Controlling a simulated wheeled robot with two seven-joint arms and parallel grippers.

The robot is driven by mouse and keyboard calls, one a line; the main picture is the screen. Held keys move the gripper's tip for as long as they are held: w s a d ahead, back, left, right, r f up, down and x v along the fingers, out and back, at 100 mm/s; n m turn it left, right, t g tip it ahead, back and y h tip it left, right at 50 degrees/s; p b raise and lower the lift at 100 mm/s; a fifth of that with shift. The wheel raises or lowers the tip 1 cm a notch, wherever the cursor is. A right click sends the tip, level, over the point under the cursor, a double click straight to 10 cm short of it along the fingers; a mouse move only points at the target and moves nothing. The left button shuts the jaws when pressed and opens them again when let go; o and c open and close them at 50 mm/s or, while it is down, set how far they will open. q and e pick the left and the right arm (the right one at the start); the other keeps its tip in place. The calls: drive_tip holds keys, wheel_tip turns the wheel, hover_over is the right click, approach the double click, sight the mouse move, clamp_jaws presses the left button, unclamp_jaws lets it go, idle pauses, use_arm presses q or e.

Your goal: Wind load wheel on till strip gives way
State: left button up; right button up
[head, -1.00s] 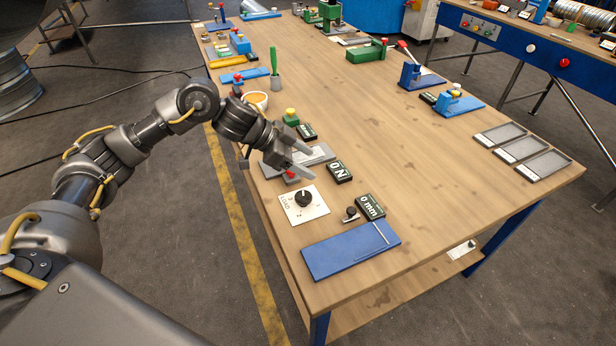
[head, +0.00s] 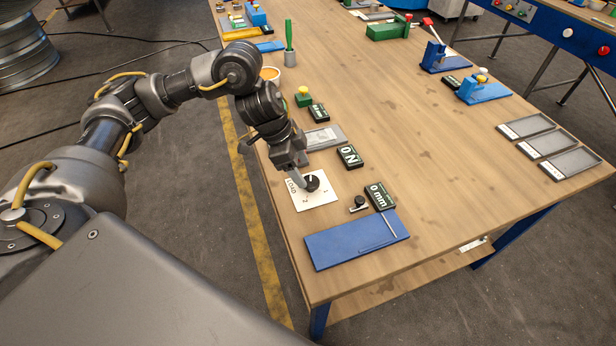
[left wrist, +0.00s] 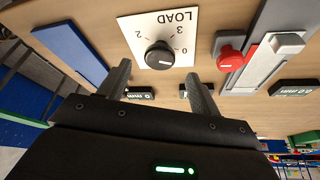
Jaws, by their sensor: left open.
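The load wheel (head: 312,183) is a black knob on a white plate marked LOAD with numbers. It also shows in the left wrist view (left wrist: 159,56). My left gripper (head: 302,180) points down at the wheel, right beside or over it; contact is not clear. In the left wrist view its two fingers (left wrist: 158,70) are apart, with the knob ahead between their tips and nothing held. The grey strip fixture (head: 325,136) lies just behind the plate; in the left wrist view the strip (left wrist: 268,64) looks whole, beside a red knob (left wrist: 230,58). My right gripper is not in view.
Readouts show 0 N (head: 349,157) and 0 mm (head: 381,196). The table's middle is clear, with grey trays (head: 545,140) at right.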

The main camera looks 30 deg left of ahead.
sight(310, 181)
use_arm(q)
drive_tip(key=shift+x, duration=2.35)
drive_tip(key=c, duration=1)
